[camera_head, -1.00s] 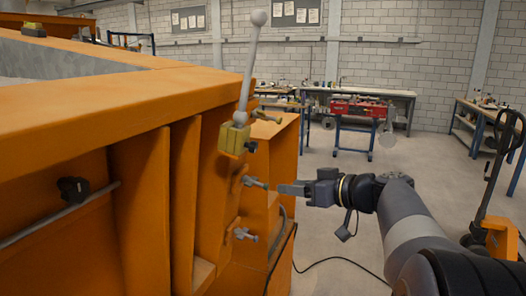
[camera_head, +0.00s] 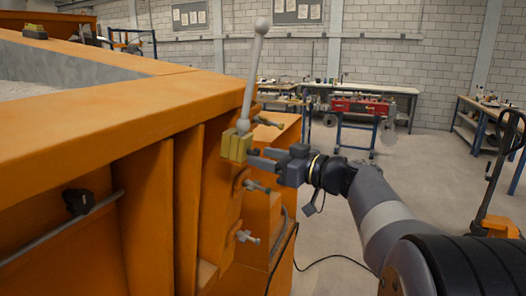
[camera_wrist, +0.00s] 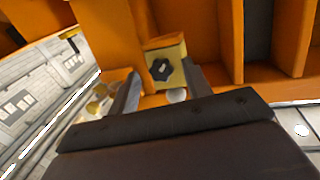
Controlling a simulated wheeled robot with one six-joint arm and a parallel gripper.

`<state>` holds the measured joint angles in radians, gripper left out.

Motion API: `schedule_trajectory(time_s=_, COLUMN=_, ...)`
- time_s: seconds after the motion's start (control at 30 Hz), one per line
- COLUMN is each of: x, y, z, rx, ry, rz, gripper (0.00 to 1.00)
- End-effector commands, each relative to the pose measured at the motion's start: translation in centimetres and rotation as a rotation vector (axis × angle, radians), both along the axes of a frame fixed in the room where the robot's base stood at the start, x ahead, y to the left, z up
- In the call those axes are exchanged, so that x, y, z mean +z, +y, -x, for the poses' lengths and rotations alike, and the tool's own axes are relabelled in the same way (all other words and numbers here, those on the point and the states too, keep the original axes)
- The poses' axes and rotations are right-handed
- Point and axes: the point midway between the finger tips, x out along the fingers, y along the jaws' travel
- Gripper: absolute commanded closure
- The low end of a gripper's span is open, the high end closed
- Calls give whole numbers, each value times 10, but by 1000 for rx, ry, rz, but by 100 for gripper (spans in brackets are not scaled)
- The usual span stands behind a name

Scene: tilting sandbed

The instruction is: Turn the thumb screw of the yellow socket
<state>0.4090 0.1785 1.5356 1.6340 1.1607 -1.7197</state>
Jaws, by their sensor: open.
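The yellow socket (camera_head: 236,146) is on the orange frame's corner, with a grey ball-topped lever (camera_head: 250,80) rising from it, slightly tilted. In the wrist view the socket (camera_wrist: 168,47) is ahead of my gripper. Its black thumb screw (camera_wrist: 160,69) faces the camera and shows between the two fingers. My gripper (camera_wrist: 160,88) is open, with a finger on each side of the screw. In the head view my gripper (camera_head: 262,158) is just right of the socket, at the screw's height, and partly hides the screw. I cannot tell whether the fingers touch it.
Grey clamp handles (camera_head: 258,187) stick out below my gripper, and another (camera_head: 268,122) is just above it. The orange sandbed frame (camera_head: 130,105) fills the left side. A black knob on a rod (camera_head: 78,202) is at lower left. Open floor lies to the right.

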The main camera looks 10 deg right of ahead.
Motion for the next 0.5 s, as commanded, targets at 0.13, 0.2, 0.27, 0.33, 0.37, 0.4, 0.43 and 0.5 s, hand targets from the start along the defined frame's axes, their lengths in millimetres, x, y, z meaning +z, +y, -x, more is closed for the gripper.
schedule_trajectory(time_s=0.13, x=0, y=7, z=-8, rx=1, ry=1, rz=-1, gripper=53)
schedule_trajectory(time_s=0.2, x=0, y=8, z=-9, rx=0, ry=0, rz=0, gripper=53)
schedule_trajectory(time_s=0.27, x=0, y=8, z=-9, rx=-1, ry=0, rz=0, gripper=53)
schedule_trajectory(time_s=0.33, x=0, y=8, z=-9, rx=-1, ry=0, rz=0, gripper=53)
schedule_trajectory(time_s=0.37, x=0, y=8, z=-9, rx=-1, ry=0, rz=0, gripper=53)
schedule_trajectory(time_s=0.4, x=0, y=8, z=-9, rx=-1, ry=0, rz=0, gripper=53)
schedule_trajectory(time_s=0.43, x=0, y=8, z=-9, rx=-1, ry=0, rz=0, gripper=53)
schedule_trajectory(time_s=0.5, x=0, y=8, z=-9, rx=-1, ry=0, rz=0, gripper=58)
